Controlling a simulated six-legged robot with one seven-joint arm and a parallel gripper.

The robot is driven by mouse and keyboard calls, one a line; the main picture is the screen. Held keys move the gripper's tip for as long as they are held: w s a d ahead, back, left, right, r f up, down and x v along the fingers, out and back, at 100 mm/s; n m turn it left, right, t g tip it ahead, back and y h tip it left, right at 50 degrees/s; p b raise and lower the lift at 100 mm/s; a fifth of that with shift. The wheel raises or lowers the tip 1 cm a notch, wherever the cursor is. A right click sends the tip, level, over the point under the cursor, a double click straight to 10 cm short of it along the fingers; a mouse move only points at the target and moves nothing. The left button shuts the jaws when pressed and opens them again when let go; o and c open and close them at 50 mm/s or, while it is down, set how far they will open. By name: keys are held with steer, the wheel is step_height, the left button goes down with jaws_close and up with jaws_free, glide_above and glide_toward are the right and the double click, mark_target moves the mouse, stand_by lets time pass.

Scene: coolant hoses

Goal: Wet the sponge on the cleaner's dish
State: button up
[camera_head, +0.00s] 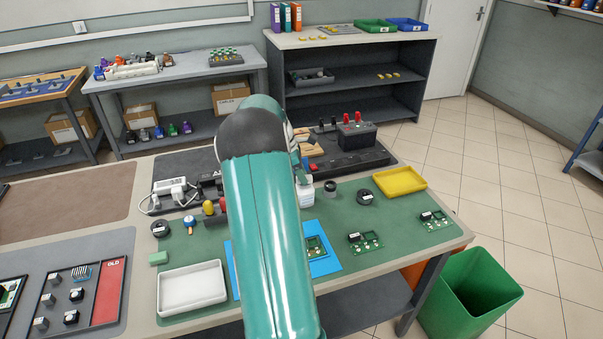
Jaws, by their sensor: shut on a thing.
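A white bottle (306,191), which looks like the cleaner's, stands on the green mat just right of my arm; its top and dish are not clear. My gripper (304,161) is just above it, largely hidden behind my teal arm. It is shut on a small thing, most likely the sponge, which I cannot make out. Whether that thing touches the dish is hidden.
The white tray (192,288), a blue mat (326,265) with a circuit board and a yellow tray (400,181) lie on the bench. A dark rack with a black battery (357,136) stands behind the bottle. A green bin (470,293) is at the right. The mat's right side has free room.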

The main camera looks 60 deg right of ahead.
steer(key=shift+f, duration=0.6)
stand_by(0.7)
stand_by(0.8)
steer(key=shift+r, duration=3.05)
